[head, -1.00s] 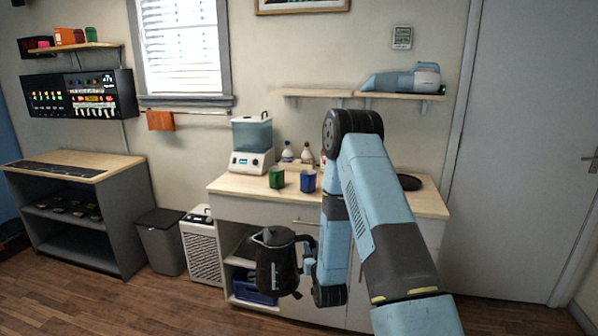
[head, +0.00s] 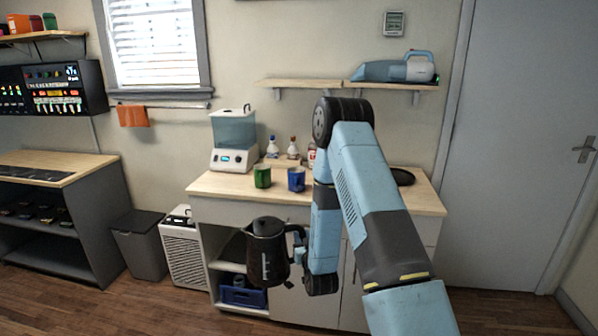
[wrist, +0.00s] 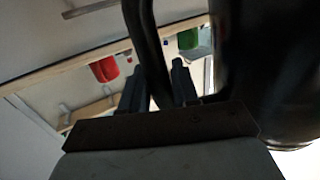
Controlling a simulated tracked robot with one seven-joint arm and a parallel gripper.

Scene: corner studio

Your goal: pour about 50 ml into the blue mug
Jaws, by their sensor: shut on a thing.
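The blue mug (head: 296,179) stands upright on the counter (head: 222,186), just right of a green mug (head: 262,176). My gripper (head: 300,247) is shut on the handle of a black kettle (head: 266,252). The kettle hangs nearly upright in front of the cabinet, below the counter top and apart from both mugs. In the wrist view the dark handle (wrist: 148,50) passes between my fingers, and the kettle body (wrist: 275,75) fills the right side. The inside of the kettle and of the blue mug cannot be seen.
A water dispenser (head: 234,140) and two small bottles (head: 292,148) stand behind the mugs. A dark round plate (head: 402,177) lies at the counter's right. A blue crate (head: 243,294) sits in the open lower shelf. A grey bin (head: 139,245) and a white slatted unit (head: 184,250) stand left.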

